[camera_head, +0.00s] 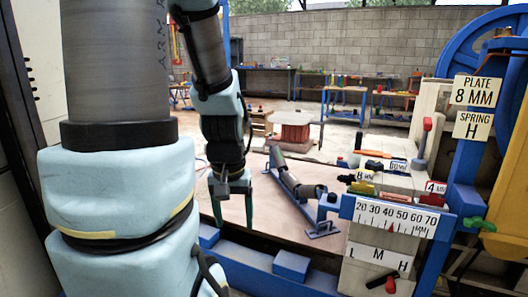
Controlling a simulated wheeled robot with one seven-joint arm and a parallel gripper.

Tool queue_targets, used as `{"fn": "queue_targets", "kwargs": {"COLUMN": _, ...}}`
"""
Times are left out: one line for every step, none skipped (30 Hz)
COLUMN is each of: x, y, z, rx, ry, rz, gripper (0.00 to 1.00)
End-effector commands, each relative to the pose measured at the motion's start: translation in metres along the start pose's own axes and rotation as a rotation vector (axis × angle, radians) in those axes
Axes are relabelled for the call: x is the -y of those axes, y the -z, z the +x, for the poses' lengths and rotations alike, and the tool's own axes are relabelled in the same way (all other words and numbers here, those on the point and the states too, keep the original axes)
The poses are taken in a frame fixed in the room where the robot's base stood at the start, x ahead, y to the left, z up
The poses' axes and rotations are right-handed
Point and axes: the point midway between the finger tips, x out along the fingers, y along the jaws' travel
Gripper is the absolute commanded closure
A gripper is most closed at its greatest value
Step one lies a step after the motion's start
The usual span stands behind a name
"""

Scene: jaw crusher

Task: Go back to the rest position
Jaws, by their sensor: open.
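My gripper (233,206) hangs pointing down in the centre left of the view. Its two fingers are apart and nothing shows between them. It is above the pale floor beyond the blue frame, left of the jaw crusher's scale (397,215). My arm comes down from the top left and covers much of the left side.
A blue beam (262,270) with raised blocks runs along the front. A grey cylinder on a blue stand (300,187) lies right of my gripper. Tools and number tags crowd the ledge at right, beside a lever with a red handle (427,124). Workbenches (345,92) line the back.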

Motion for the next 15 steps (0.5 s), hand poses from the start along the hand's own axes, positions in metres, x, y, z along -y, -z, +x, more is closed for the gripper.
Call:
{"fn": "queue_targets", "kwargs": {"x": 0.0, "y": 0.004, "z": -0.032, "rx": 0.0, "ry": 0.0, "rz": 0.0, "gripper": 0.29}}
{"fn": "queue_targets", "kwargs": {"x": 0.0, "y": 0.006, "z": -0.041, "rx": 0.0, "ry": 0.0, "rz": 0.0, "gripper": 0.29}}
{"fn": "queue_targets", "kwargs": {"x": 0.0, "y": 0.007, "z": -0.053, "rx": 0.0, "ry": 0.0, "rz": 0.0, "gripper": 0.29}}
{"fn": "queue_targets", "kwargs": {"x": 0.0, "y": 0.009, "z": -0.062, "rx": 0.0, "ry": 0.0, "rz": 0.0, "gripper": 0.29}}
{"fn": "queue_targets", "kwargs": {"x": 0.0, "y": 0.01, "z": -0.071, "rx": 0.0, "ry": 0.0, "rz": 0.0, "gripper": 0.29}}
{"fn": "queue_targets", "kwargs": {"x": 0.0, "y": 0.012, "z": -0.083, "rx": 0.0, "ry": 0.0, "rz": 0.0, "gripper": 0.29}}
{"fn": "queue_targets", "kwargs": {"x": 0.0, "y": 0.013, "z": -0.092, "rx": 0.0, "ry": 0.0, "rz": 0.0, "gripper": 0.29}}
{"fn": "queue_targets", "kwargs": {"x": 0.0, "y": 0.014, "z": -0.101, "rx": 0.0, "ry": 0.0, "rz": 0.0, "gripper": 0.29}}
{"fn": "queue_targets", "kwargs": {"x": -0.001, "y": 0.016, "z": -0.113, "rx": 0.0, "ry": 0.0, "rz": 0.0, "gripper": 0.29}}
{"fn": "queue_targets", "kwargs": {"x": -0.001, "y": 0.017, "z": -0.122, "rx": 0.0, "ry": 0.0, "rz": 0.0, "gripper": 0.29}}
{"fn": "queue_targets", "kwargs": {"x": -0.001, "y": 0.018, "z": -0.131, "rx": 0.0, "ry": 0.0, "rz": 0.0, "gripper": 0.29}}
{"fn": "queue_targets", "kwargs": {"x": -0.001, "y": 0.02, "z": -0.143, "rx": 0.0, "ry": 0.0, "rz": 0.0, "gripper": 0.29}}
{"fn": "queue_targets", "kwargs": {"x": -0.001, "y": 0.021, "z": -0.152, "rx": 0.0, "ry": 0.0, "rz": 0.0, "gripper": 0.29}}
{"fn": "queue_targets", "kwargs": {"x": -0.001, "y": 0.023, "z": -0.161, "rx": 0.0, "ry": 0.0, "rz": 0.0, "gripper": 0.29}}
{"fn": "queue_targets", "kwargs": {"x": -0.001, "y": 0.024, "z": -0.172, "rx": 0.0, "ry": 0.0, "rz": 0.0, "gripper": 0.29}}
